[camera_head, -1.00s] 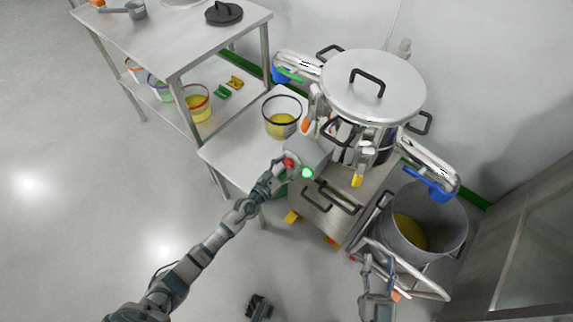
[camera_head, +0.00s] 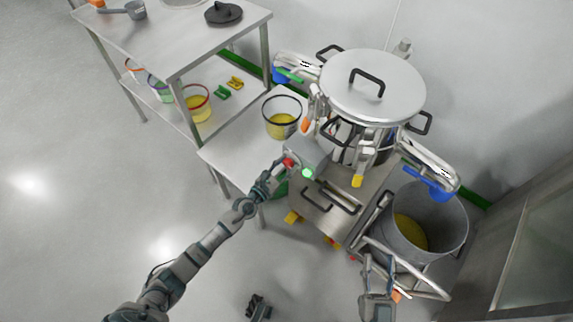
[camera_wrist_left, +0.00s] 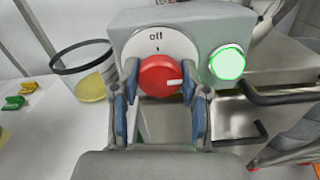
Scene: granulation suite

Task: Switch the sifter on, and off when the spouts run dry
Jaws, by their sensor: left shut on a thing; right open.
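The sifter (camera_head: 374,85) is a steel drum with a lidded top on a steel stand. Its grey control box (camera_head: 310,153) carries a red knob and a lit green lamp (camera_wrist_left: 229,64). My left gripper (camera_head: 283,166) is shut on the red knob (camera_wrist_left: 160,75), one finger on each side. The knob's white mark points right, away from the "off" label (camera_wrist_left: 155,36) above. One spout (camera_head: 430,165) reaches over a grey bin (camera_head: 440,215) holding yellow powder; another spout (camera_head: 298,64) is at the left. I cannot make out powder falling. My right gripper (camera_head: 378,272) is open, near the bin's cart.
A clear bucket (camera_head: 282,118) with yellow powder stands on a low white table (camera_head: 235,150) left of the sifter. A steel shelf table (camera_head: 190,40) behind it holds a black lid (camera_head: 223,13), a scoop and several buckets. The floor at the left is clear.

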